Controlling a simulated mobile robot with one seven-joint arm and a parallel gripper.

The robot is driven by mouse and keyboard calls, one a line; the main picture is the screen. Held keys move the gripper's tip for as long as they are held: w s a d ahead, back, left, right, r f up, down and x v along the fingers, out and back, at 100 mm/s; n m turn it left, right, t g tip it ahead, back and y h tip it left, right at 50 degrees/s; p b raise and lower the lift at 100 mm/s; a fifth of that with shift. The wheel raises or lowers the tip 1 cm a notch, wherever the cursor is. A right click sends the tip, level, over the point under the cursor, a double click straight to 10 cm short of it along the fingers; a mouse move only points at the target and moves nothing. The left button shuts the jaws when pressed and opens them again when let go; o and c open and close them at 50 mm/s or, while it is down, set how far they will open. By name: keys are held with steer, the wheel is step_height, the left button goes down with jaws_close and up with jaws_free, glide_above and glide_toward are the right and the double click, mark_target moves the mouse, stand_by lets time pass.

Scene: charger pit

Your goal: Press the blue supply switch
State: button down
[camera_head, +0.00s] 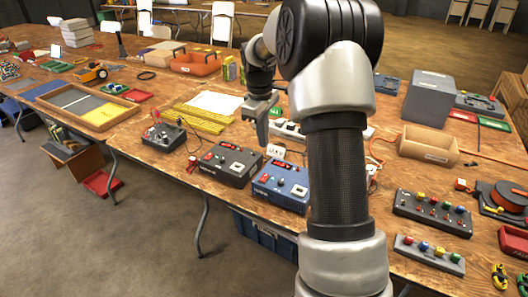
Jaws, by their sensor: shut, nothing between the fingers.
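The blue supply (268,192) is a blue box near the front edge of the table, with a small red part and a pale square on its sloped top. Which of these is its switch is too small to tell. My gripper (262,143) is shut and empty, pointing down. In the picture it appears above the blue supply and apart from it. Its exact height over the table cannot be told.
A similar black supply (222,172) stands just left of the blue one. A dark box with cables (165,138) is further left. A white power strip (287,130) lies behind. A cardboard tray (425,150) and button panels (430,213) are at the right.

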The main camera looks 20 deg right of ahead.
mark_target(267, 176)
stand_by(0.3)
steer(key=f, duration=0.4)
steer(key=d+f+b, duration=0.1)
steer(key=f, duration=0.4)
steer(key=w+f+b, duration=0.1)
steer(key=f, duration=0.3)
steer(key=shift+d+f, duration=0.2)
steer(key=shift+f, duration=0.2)
